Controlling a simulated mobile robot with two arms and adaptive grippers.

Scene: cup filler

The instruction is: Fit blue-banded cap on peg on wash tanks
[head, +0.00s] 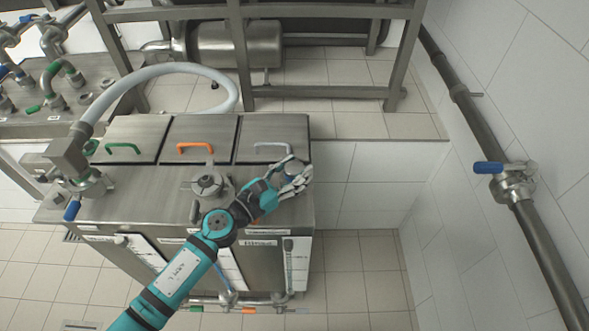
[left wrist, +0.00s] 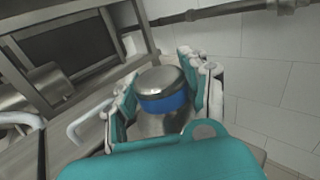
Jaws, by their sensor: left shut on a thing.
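The blue-banded cap (left wrist: 163,100) shows in the left wrist view, with a rounded steel top and a blue band around its side. My left gripper (head: 296,178) is shut on it, with a finger on either side of the cap (left wrist: 163,86). In the head view the gripper is over the right end of the steel wash tanks (head: 145,190), near the grey lid handle, and its fingers mostly hide the cap. I cannot make out the peg, nor tell whether the cap touches anything below. My right gripper is not in view.
The tanks have green (head: 123,147), orange (head: 194,145) and grey (head: 271,144) lid handles. A round steel fitting (head: 207,185) stands left of my gripper. A white hose (head: 190,67) arches at the left. A wall pipe with a blue-handled valve (head: 488,168) is at the right; floor between is clear.

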